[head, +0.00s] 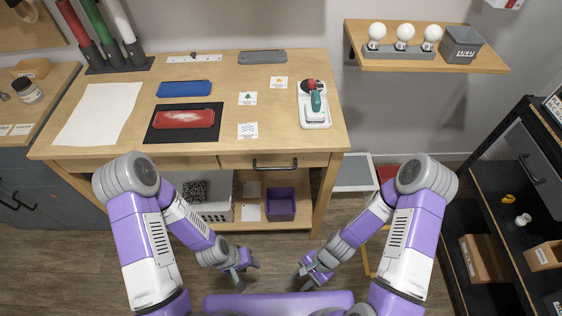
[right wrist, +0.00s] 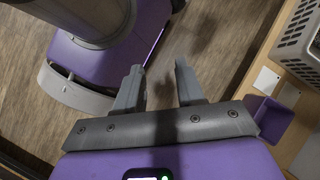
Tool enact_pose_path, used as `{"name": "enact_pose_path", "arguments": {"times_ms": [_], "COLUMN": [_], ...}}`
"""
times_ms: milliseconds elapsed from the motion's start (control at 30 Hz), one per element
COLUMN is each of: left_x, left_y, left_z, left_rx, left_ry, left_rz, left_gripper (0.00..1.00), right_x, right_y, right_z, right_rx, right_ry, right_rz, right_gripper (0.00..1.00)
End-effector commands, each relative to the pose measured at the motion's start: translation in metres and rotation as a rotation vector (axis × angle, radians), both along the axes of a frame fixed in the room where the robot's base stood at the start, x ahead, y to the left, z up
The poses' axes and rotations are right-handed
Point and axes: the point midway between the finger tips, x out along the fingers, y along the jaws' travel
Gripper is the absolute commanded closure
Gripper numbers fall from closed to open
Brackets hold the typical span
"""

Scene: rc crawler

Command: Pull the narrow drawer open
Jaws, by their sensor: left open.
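A shallow wooden drawer (head: 300,160) with a dark bar handle (head: 274,164) sits under the right part of the workbench top in the head view. Its front looks flush with the bench, so it appears shut. My left gripper (head: 249,275) is open and empty, low in front of the bench near my base. My right gripper (head: 303,279) is also low and near my base, to the right of the left one. In the right wrist view its fingers (right wrist: 160,85) are apart with only floor between them. Neither gripper touches the drawer or its handle.
The workbench top (head: 225,125) holds mats, cards and a small tool on a white stand (head: 314,103). Below are a purple bin (head: 281,204) and a light basket (head: 216,202). A black shelf (head: 490,195) with a grey drawer (head: 537,160) stands right. Floor before the bench is clear.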

Motion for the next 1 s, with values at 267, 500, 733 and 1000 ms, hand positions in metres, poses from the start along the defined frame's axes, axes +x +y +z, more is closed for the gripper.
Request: {"name": "enact_pose_path", "arguments": {"times_ms": [267,500,733,1000], "left_x": [0.0,0.0,0.0,0.0], "left_y": [0.0,0.0,0.0,0.0], "left_z": [0.054,0.084,0.094,0.088], "left_rx": [0.0,0.0,0.0,0.0], "left_ry": [0.0,0.0,0.0,0.0], "left_rz": [-0.001,-0.001,-0.001,-0.001], "left_gripper": [0.57,0.57,0.57,0.57], "right_x": [0.042,0.165,0.221,0.247], "right_y": [0.077,0.058,0.015,0.033], "right_z": [0.108,0.183,0.201,0.205], "right_rx": [0.372,0.884,1.192,1.221], "right_ry": [0.851,1.404,1.604,1.622], "right_rz": [-0.863,-1.385,-1.556,-1.564], "right_gripper": [0.62,0.62,0.62,0.62]}}
